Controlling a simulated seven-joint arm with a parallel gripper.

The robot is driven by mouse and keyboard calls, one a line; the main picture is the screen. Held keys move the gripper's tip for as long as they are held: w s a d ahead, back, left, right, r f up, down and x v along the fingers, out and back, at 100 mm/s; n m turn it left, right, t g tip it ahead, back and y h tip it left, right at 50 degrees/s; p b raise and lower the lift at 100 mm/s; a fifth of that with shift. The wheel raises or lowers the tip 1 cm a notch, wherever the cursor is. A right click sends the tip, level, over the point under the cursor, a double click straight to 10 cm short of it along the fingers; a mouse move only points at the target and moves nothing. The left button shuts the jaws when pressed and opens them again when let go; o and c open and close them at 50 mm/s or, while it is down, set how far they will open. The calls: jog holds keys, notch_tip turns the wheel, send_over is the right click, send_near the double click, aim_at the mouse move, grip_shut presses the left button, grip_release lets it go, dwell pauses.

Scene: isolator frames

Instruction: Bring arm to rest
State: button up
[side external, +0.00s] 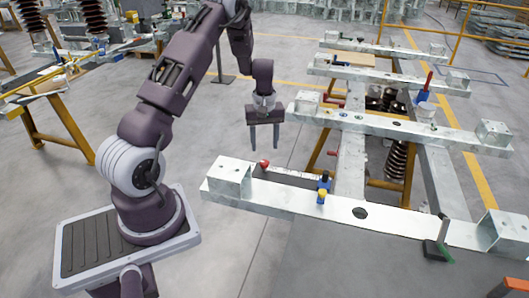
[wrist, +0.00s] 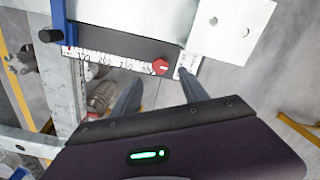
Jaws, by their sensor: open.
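My gripper (side external: 265,138) hangs fingers down in the side external view, in free air left of the metal frames and behind the near beam. Its two fingers are apart with nothing between them. In the wrist view my gripper (wrist: 160,100) shows two grey fingers spread apart and empty. The red knob also shows on the near beam in the side external view (side external: 264,163).
The near galvanized beam (side external: 290,200) carries a blue and yellow clamp (side external: 323,188). More beams (side external: 400,128) with small parts run behind it at the right. A yellow trestle (side external: 60,140) stands at the left. Open grey floor lies around my gripper.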

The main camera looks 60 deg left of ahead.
jog(key=s+d+r+m+t, duration=0.3)
jog(key=d+r+m, duration=0.4)
jog(key=d+r, duration=1.2)
jog(key=s+d+r+m+t, duration=0.1)
jog(key=s+d+r+m, duration=0.2)
jog(key=s, duration=0.6)
jog(key=s+d+r+m+t, duration=0.1)
jog(key=s+d+r+m, duration=0.3)
jog(key=s, duration=0.5)
jog(key=shift+s+d+r+t, duration=0.2)
jog(key=shift+s+d+t, duration=0.15)
jog(key=shift+d, duration=0.3)
